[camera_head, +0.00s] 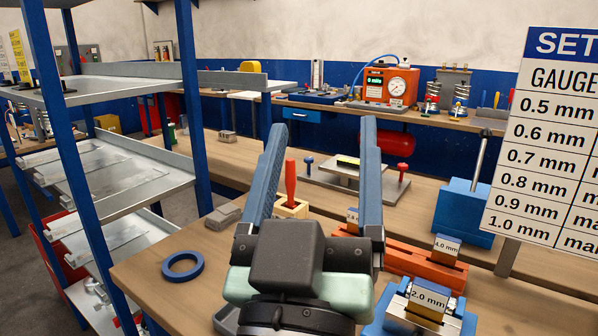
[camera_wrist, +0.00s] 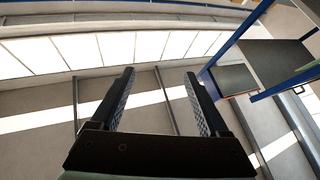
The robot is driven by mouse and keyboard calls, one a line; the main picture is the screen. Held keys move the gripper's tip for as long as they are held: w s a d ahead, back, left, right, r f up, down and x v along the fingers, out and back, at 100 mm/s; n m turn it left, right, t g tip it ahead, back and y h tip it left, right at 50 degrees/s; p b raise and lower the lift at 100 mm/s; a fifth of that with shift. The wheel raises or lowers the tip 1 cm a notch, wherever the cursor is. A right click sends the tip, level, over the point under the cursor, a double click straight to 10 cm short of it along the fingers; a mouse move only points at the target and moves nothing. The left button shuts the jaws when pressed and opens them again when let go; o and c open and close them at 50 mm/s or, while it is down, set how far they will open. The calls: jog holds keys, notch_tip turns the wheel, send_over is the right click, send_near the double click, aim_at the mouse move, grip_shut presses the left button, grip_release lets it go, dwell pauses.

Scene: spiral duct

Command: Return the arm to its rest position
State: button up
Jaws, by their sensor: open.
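My gripper (camera_head: 320,145) rises from the bottom middle of the head view, its two long blue-grey fingers pointing up and spread wide apart. Nothing is between the fingers. It appears in front of the workbench (camera_head: 150,270), covering part of what stands there. In the wrist view my gripper (camera_wrist: 158,80) also shows both fingers apart and empty, with ceiling light panels (camera_wrist: 90,50) and roof beams behind them.
A blue shelf rack (camera_head: 190,100) stands close on the left. On the bench are a blue ring (camera_head: 182,267), a red-handled tool (camera_head: 290,180), an orange block (camera_head: 425,266), blue fixtures (camera_head: 464,212) and a "2.0 mm" block (camera_head: 428,297). A gauge sign (camera_head: 550,140) stands at right.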

jog(key=s+a+r+t+y+p, duration=0.1)
jog(key=s+r+y+p, duration=0.1)
jog(key=r+p, duration=0.5)
jog(key=s+r+t+y+p, duration=0.1)
jog(key=r+p, duration=0.7)
jog(key=r, duration=1)
jog(key=shift+s+a+r+t+y, duration=0.4)
jog(key=shift+s+t, duration=0.15)
jog(key=shift+t, duration=0.15)
